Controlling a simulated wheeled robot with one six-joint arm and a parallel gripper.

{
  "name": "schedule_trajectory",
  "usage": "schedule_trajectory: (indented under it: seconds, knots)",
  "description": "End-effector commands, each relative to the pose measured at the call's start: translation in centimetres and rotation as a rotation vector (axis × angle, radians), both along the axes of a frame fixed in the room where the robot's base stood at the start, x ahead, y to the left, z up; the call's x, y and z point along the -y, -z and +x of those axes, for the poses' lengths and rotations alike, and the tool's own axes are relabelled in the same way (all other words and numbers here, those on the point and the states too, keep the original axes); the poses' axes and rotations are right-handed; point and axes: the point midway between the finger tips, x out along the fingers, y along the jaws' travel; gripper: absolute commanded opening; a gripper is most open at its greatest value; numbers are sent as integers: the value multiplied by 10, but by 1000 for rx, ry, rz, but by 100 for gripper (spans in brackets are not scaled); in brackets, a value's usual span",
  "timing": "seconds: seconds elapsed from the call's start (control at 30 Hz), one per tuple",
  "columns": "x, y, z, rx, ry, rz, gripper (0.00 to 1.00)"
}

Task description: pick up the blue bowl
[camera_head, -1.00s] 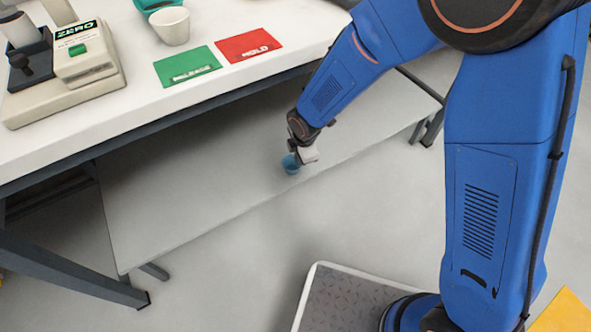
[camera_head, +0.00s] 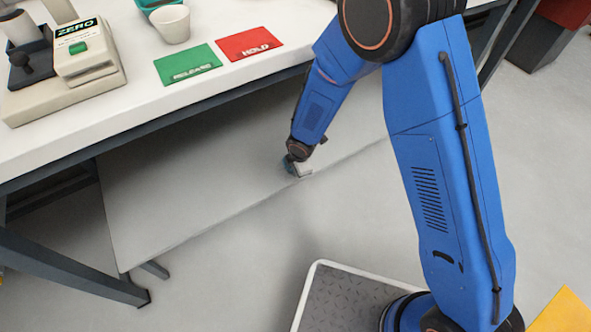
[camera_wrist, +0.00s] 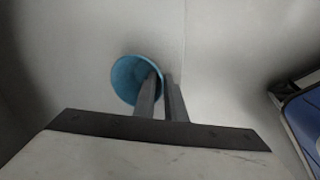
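The blue bowl (camera_wrist: 128,80) shows in the wrist view, its open side facing the camera. In the head view only a small part of the bowl (camera_head: 287,164) shows beside my gripper (camera_head: 297,170), low under the white bench. In the wrist view my gripper (camera_wrist: 161,85) has its two dark fingers close together. One finger is inside the bowl and the other just outside, with the rim in the narrow gap between them. The gripper looks shut on the rim. Whether the bowl touches the lower grey shelf (camera_head: 190,195) cannot be told.
The white bench (camera_head: 130,125) overhangs the back of the lower shelf. On it are a scale-like device (camera_head: 85,60), a white cup (camera_head: 170,24), a green card (camera_head: 187,64) and a red card (camera_head: 248,44). Open floor (camera_head: 230,285) lies in front.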

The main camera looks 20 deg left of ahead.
Motion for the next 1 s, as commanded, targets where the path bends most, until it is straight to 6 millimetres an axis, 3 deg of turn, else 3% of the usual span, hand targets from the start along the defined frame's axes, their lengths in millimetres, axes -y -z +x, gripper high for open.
schedule_trajectory:
  seconds: [0.4,0.47,1.0]
  knots:
    - [-1,3,1,0,0,0,10]
    - [-1,3,1,-1,0,1,0]
    - [-3,4,0,0,2,0,0]
